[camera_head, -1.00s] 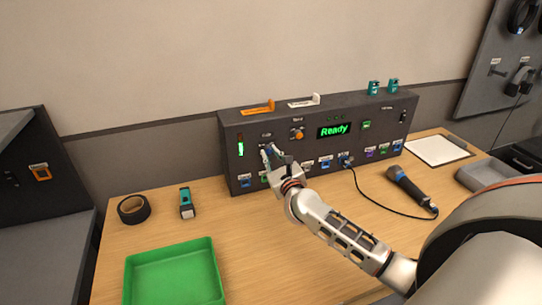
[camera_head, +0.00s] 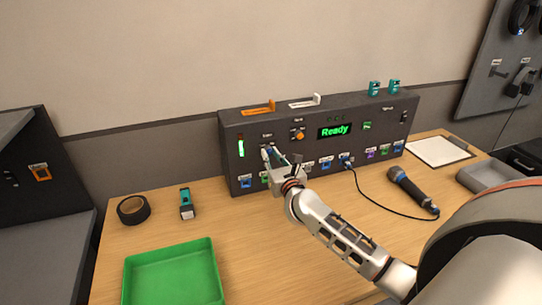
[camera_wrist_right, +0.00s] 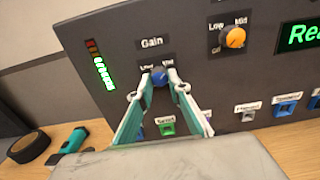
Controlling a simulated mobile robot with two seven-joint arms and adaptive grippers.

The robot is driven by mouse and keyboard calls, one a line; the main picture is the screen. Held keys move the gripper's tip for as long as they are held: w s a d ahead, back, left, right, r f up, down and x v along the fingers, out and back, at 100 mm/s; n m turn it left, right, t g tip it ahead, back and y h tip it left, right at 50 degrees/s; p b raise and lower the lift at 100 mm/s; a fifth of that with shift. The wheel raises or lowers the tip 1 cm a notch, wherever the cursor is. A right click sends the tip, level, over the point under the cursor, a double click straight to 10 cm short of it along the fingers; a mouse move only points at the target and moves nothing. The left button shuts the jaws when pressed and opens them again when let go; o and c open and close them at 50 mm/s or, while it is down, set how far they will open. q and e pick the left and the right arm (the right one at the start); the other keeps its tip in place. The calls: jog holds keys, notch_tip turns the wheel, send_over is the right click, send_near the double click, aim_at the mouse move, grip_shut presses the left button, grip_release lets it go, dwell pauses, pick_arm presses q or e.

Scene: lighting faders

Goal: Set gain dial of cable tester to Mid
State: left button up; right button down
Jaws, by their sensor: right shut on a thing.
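The cable tester (camera_head: 305,118) is a dark box standing at the back of the table with a green "Ready" display. Its blue gain dial (camera_wrist_right: 158,77) sits below the "Gain" label in the right wrist view, with "Low" and "Mid" marks partly showing beside it. My right gripper (camera_wrist_right: 159,80) is shut on the gain dial, one finger on each side. In the head view the right gripper (camera_head: 271,157) reaches the panel and mostly hides the dial. The dial's pointer cannot be made out. My left gripper is not in view.
An orange dial (camera_wrist_right: 233,37) is to the right of the gain dial. Several coloured sockets line the panel's lower edge; a cable runs from one to a microphone (camera_head: 411,190). A green tray (camera_head: 214,285), black tape (camera_head: 122,211) and a teal device (camera_head: 186,203) are at the left.

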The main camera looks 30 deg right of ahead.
jog(key=c, duration=1.9)
grip_release()
jog(key=v, duration=1.2)
